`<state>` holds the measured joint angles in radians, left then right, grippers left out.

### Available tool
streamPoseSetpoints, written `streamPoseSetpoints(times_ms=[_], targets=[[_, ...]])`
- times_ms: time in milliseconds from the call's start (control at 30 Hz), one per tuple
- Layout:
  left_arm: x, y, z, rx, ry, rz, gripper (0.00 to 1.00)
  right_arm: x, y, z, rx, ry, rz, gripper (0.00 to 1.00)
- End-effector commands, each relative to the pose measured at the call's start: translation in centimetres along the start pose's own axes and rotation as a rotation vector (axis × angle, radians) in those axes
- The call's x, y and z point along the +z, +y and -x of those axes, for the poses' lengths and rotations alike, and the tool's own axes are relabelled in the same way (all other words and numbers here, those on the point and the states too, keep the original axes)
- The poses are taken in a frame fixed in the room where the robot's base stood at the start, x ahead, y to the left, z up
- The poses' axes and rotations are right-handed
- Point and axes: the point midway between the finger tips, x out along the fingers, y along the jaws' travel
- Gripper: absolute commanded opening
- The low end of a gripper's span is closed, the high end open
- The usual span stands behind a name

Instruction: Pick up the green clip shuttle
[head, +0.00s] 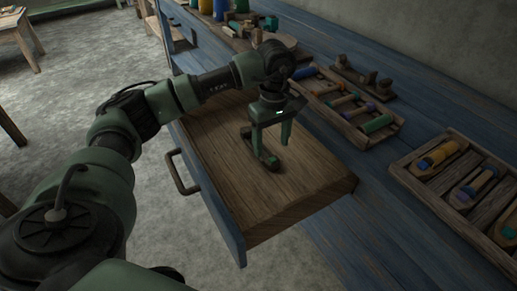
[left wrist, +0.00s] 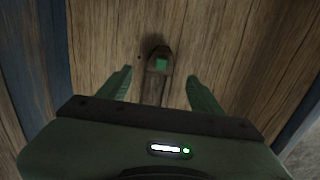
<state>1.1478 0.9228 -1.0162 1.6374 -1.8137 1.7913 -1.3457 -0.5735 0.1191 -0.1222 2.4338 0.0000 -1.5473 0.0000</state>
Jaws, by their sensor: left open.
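The green clip shuttle (head: 271,161) is a small, dark wooden boat shape lying on a brown wooden surface (head: 310,185). In the left wrist view its rounded wooden end with a green block (left wrist: 160,64) shows between my fingers, and the rest runs down behind the gripper body. My left gripper (head: 269,141) points down over the shuttle, open, with one finger on each side of it. The left wrist view shows clear gaps between both fingers (left wrist: 159,80) and the shuttle. I cannot tell whether the fingertips touch the wood. My right gripper is not in view.
The wooden surface tops a pulled-out blue drawer with a dark handle (head: 181,174). On the blue bench behind it are a tray of colored spools (head: 392,139) and a compartment tray of shuttles (head: 408,167) at right. Colored cylinders (head: 221,9) stand at the back.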

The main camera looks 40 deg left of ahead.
Motion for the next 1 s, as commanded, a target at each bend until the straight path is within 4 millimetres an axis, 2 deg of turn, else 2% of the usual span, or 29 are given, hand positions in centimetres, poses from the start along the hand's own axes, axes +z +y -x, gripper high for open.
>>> streamPoseSetpoints(times_ms=[100,300,533,567,767,800,1000], targets=[[0.1,-0.1,-1.7,-0.003,-0.001,-0.001,0.65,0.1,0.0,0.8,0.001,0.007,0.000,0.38],[0.1,-0.1,-4.5,-0.001,-0.001,-0.001,0.65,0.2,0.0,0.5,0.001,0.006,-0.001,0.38],[0.1,-0.1,-4.6,0.001,-0.001,-0.001,0.65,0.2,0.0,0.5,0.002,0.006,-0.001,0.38],[0.1,-0.1,-4.6,0.001,-0.001,-0.001,0.60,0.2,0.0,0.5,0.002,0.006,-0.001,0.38],[0.2,-0.1,-4.6,0.001,-0.001,-0.001,0.04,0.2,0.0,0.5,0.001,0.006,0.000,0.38],[0.2,-0.1,-4.6,0.001,-0.001,-0.001,0.00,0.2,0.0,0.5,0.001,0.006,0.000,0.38],[0.1,-0.1,-4.6,0.001,-0.001,0.000,0.00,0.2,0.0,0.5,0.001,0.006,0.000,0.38]])
